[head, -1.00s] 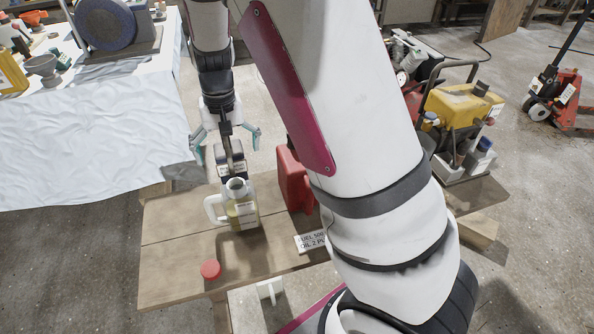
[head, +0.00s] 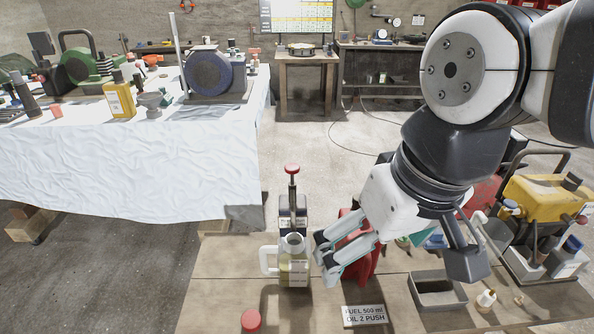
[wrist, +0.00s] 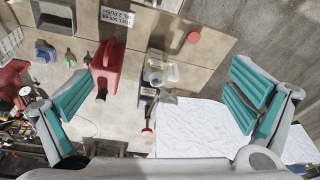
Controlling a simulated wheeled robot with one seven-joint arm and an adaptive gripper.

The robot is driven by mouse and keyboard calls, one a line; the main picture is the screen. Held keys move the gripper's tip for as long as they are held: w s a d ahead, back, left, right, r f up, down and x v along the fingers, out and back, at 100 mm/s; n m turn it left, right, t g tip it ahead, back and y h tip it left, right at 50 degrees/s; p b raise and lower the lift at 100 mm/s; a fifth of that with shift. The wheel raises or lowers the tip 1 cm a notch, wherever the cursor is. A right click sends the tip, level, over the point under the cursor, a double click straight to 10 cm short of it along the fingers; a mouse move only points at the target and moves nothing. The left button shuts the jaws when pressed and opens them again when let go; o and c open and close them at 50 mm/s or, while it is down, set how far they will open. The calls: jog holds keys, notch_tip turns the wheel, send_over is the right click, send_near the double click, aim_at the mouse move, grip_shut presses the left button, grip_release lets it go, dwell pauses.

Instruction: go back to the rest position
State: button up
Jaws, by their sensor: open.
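My gripper (head: 402,262) is open and empty, raised above the bench at the right of the jug in the head view. In the wrist view my gripper (wrist: 158,95) has its teal-padded fingers wide apart with nothing touching them. The clear measuring jug (head: 294,270) with yellowish liquid stands upright on the wooden bench (head: 215,270). A dark bottle with a red-topped pump (head: 291,170) stands just behind it. The red canister (head: 358,262) is partly hidden by my fingers in the head view; it shows fully in the wrist view (wrist: 107,68).
A red cap (head: 251,320) and a sign (head: 365,315) lie on the bench front. A grey tray (head: 437,291) is at the right. A yellow machine (head: 545,205) stands far right. A white-covered table (head: 130,165) is at the left. Open floor (head: 330,160) lies behind the bench.

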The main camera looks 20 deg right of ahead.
jog(key=shift+s+d+f, duration=0.1)
jog(key=shift+s+d, duration=0.05)
jog(key=shift+s, duration=0.6)
